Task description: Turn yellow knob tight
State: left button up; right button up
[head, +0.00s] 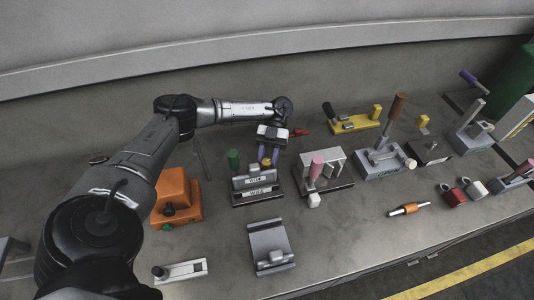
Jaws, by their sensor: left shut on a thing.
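The yellow knob (266,161) stands on the back right of a grey two-step fixture (243,182) with white label plates. Only a small part of the knob shows. The fingers and gripper body hide much of the knob. A green knob (233,158) stands upright on the same fixture, left of the gripper. My right gripper is not in view.
An orange block fixture (175,196) stands to the left. A grey fixture with a pink handle (316,168) is close on the right. A grey sloped fixture (268,246) lies in front. Several lever fixtures, red and white mugs (454,196) and an orange-banded rod (409,209) are farther right.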

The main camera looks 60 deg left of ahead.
pick_arm(q)
jog(key=shift+w+r+m+y+p, duration=0.1)
jog(key=shift+m+y+p, duration=0.25)
jog(key=shift+m+y, duration=0.05)
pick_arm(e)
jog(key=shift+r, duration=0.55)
pick_arm(q)
jog(key=shift+g, duration=0.4)
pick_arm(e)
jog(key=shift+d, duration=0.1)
pick_arm(q)
jog(key=o, duration=0.7)
jog(key=shift+c, duration=0.2)
